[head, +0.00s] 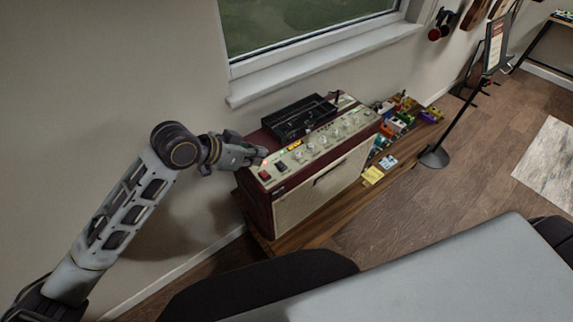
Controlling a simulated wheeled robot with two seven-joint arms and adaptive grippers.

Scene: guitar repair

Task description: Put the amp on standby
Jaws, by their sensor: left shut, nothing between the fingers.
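The amp (310,195) is a dark red cabinet with a cream grille, standing on a low wooden bench beneath the window. Its top panel carries a row of several knobs (323,140), a red switch (265,175) at the near left end and a dark switch (281,166) beside it. A small orange-red light glows close to my fingertips. My left gripper (262,153) is shut and empty at the left end of the panel, just behind the switches. I cannot tell whether it touches the panel. My right gripper is not in view.
A black tray-like box (298,117) sits on the amp's top behind the knobs. Several colourful pedals (398,122) and a yellow note (373,174) lie on the wooden bench (300,234) to the right. A black stand (434,156) holds a sign. Wooden floor is open at right.

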